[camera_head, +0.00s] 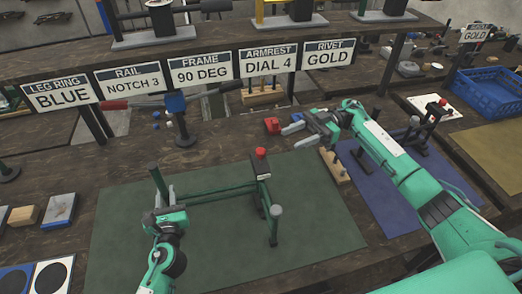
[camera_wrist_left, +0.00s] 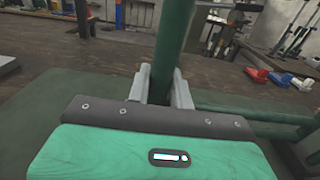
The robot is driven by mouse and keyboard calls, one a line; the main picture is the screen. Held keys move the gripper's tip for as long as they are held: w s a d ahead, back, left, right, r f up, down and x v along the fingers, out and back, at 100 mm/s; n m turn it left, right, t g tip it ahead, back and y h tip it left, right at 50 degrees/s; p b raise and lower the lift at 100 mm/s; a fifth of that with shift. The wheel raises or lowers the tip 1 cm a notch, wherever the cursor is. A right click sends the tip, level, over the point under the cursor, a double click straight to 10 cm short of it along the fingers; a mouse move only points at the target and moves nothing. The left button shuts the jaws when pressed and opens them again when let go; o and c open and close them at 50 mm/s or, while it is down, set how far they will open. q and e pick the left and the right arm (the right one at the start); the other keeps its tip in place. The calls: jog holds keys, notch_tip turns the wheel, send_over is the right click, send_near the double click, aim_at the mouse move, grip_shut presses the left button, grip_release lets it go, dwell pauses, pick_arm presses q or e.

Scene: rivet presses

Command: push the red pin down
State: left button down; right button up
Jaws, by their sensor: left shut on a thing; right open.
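The red pin (camera_head: 261,153) tops an upright post of the green frame (camera_head: 215,190) in the head view. My left gripper (camera_head: 166,208) is shut on the frame's left green post; the left wrist view shows this post (camera_wrist_left: 173,45) between the fingers (camera_wrist_left: 158,88). My right gripper (camera_head: 296,137) is open and empty, above and to the right of the red pin and apart from it. The pin cannot be made out for sure in the left wrist view.
The frame stands on a green mat (camera_head: 320,225). A red block (camera_head: 272,125) lies behind, close to my right gripper's fingers. A wooden block with pegs (camera_head: 335,165) stands to the right, near a blue mat (camera_head: 385,205). Signs (camera_head: 270,62) hang at the back.

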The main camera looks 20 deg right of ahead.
aim_at(265, 149)
jog(key=x, duration=1.1)
jog(key=shift+a, duration=0.2)
